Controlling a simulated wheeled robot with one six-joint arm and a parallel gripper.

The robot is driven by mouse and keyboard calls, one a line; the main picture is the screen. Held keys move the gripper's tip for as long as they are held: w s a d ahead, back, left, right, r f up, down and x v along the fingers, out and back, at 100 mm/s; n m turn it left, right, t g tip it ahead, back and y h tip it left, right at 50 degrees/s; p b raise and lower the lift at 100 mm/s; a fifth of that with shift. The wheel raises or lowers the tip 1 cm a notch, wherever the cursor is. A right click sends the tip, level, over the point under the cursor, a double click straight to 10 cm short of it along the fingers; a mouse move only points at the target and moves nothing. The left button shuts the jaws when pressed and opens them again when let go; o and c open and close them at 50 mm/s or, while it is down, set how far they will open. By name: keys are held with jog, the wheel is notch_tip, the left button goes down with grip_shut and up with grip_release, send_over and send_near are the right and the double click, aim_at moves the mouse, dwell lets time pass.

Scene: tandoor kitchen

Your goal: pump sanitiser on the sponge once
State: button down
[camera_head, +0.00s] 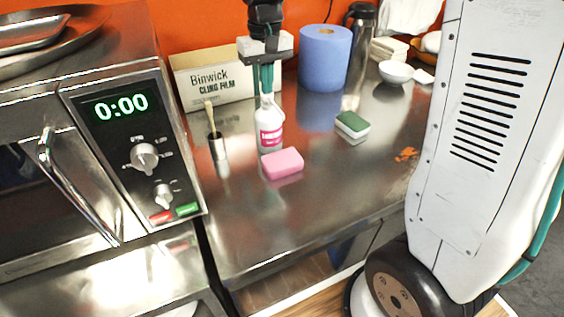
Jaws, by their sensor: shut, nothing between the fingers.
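A pump bottle of sanitiser (270,128), clear-white with a pink label, stands upright on the steel counter. My gripper (267,92) points down directly over the bottle's top, its teal fingers shut with nothing between them. The fingertips overlap the pump head, which is mostly hidden; I cannot tell whether they touch or press it. A pink sponge (283,164) lies flat on the counter just in front of the bottle. A second sponge, green and white (352,125), lies farther right.
A metal cup with a brush (218,146) stands left of the bottle. Behind are a cling film box (215,85), a blue paper roll (324,58) and a flask (358,50). An oven (120,110) borders the left. The counter's front is clear.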

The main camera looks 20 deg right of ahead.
jog(key=shift+r, duration=1.4)
jog(key=shift+r, duration=0.1)
notch_tip(320, 180, up, 6)
jog(key=shift+f, duration=0.1)
dwell(0.4)
jog(key=s+f, duration=0.2)
jog(key=shift+s+d+f+g, duration=0.1)
jog(key=shift+s+f+g, duration=0.2)
jog(key=shift+s, duration=0.1)
jog(key=s+d+f+t, duration=0.1)
jog(key=s, duration=1.2)
jog(key=s+d+f+t, duration=0.1)
jog(key=s+d+f, duration=0.1)
jog(key=s, duration=1.2)
jog(key=shift+s+f, duration=0.15)
jog(key=shift+f, duration=0.15)
